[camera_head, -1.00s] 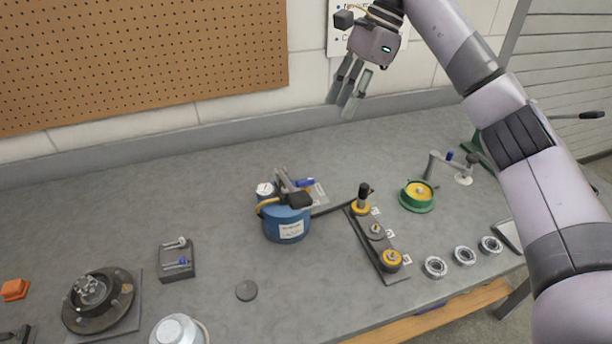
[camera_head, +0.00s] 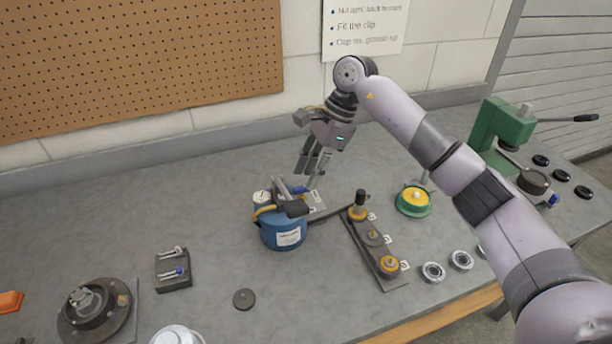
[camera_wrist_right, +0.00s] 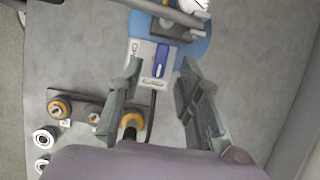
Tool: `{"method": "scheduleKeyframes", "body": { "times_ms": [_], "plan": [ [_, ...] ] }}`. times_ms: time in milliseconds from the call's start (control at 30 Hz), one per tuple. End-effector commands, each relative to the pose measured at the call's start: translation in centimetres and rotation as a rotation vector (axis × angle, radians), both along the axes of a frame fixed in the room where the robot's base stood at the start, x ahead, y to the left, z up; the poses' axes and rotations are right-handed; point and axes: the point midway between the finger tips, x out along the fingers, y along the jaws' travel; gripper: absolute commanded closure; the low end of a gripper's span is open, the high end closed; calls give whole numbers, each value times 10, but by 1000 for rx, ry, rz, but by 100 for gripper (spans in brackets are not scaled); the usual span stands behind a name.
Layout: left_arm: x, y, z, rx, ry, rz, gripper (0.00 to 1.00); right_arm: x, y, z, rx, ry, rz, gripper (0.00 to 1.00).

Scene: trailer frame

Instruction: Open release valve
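A blue hand pump (camera_head: 284,232) with a gauge stands mid-bench. Behind it a pale plate (camera_head: 318,204) carries a small blue lever (camera_head: 300,190), which looks like the release valve. In the right wrist view the blue lever (camera_wrist_right: 161,58) lies across the plate (camera_wrist_right: 146,52), which has partly readable lettering starting "OP". My right gripper (camera_head: 312,178) is just behind and above the pump, pointing down. In the wrist view my right gripper (camera_wrist_right: 160,68) is open and empty, with the lever seen between its fingertips. The remaining height cannot be judged exactly. My left gripper is not in view.
A black strip (camera_head: 371,252) with several posts and knobs lies right of the pump. A green-and-yellow round part (camera_head: 413,200) stands beyond it. A green press (camera_head: 502,132) stands at the right. A dark disc (camera_head: 243,299) lies on clear bench in front.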

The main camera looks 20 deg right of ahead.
Motion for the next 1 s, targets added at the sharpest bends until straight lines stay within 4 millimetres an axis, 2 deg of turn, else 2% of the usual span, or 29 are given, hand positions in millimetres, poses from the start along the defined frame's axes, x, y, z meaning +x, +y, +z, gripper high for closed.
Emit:
{"method": "scheduleKeyframes", "body": {
  "times_ms": [200,533,1000],
  "plan": [
    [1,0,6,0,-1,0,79,0,9,-21,0,1,1,68],
    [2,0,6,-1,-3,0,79,0,10,-24,0,0,1,68],
    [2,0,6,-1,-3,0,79,0,10,-24,0,0,1,98]
  ]
}}
